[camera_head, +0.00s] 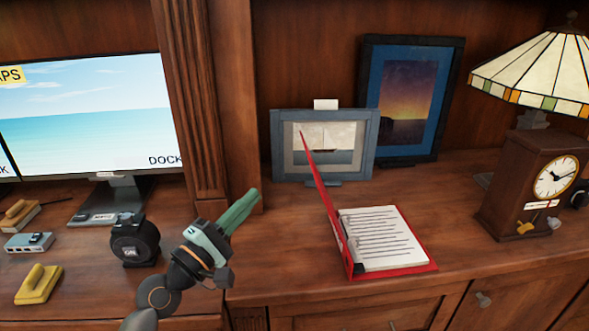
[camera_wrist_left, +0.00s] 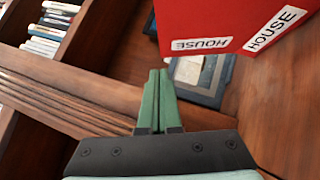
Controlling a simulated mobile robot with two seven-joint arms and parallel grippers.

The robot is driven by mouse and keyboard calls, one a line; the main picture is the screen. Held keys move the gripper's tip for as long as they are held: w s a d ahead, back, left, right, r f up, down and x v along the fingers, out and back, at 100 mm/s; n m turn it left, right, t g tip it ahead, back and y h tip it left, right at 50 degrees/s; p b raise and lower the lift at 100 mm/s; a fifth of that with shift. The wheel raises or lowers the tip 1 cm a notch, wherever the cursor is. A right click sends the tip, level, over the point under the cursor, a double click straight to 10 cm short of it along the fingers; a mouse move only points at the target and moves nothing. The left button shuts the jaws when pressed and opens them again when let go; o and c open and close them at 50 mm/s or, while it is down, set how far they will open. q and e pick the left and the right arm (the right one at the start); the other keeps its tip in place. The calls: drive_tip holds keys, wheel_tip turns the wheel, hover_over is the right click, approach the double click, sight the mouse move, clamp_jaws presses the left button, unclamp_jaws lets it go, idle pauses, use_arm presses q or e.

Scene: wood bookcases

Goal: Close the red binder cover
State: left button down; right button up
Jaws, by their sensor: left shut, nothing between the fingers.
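The red binder (camera_head: 402,266) lies on the wooden counter with white lined pages (camera_head: 378,238) showing. Its red cover (camera_head: 324,192) stands up on the left side of the pages, seen nearly edge-on. In the left wrist view the cover's outer face (camera_wrist_left: 210,22) fills the upper right and bears white labels reading HOUSE. My left gripper (camera_head: 247,200) has green fingers, shut and empty, to the left of the cover and apart from it. It also shows in the left wrist view (camera_wrist_left: 158,80). My right gripper is not in view.
Two framed pictures, a sailboat one (camera_head: 283,157) and a sunset one (camera_head: 447,88), stand behind the binder. A clock (camera_head: 520,200) and a stained-glass lamp (camera_head: 540,72) are at the right. A wooden pillar (camera_head: 200,90) and a black device (camera_head: 135,241) are at the left.

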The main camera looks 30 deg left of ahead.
use_arm(q)
drive_tip(key=d+p+x, duration=0.2)
drive_tip(key=p+x, duration=0.1)
drive_tip(key=x, duration=0.8)
drive_tip(key=shift+d+r, duration=0.3)
drive_tip(key=shift+d, duration=0.05)
drive_tip(key=shift+r, duration=0.1)
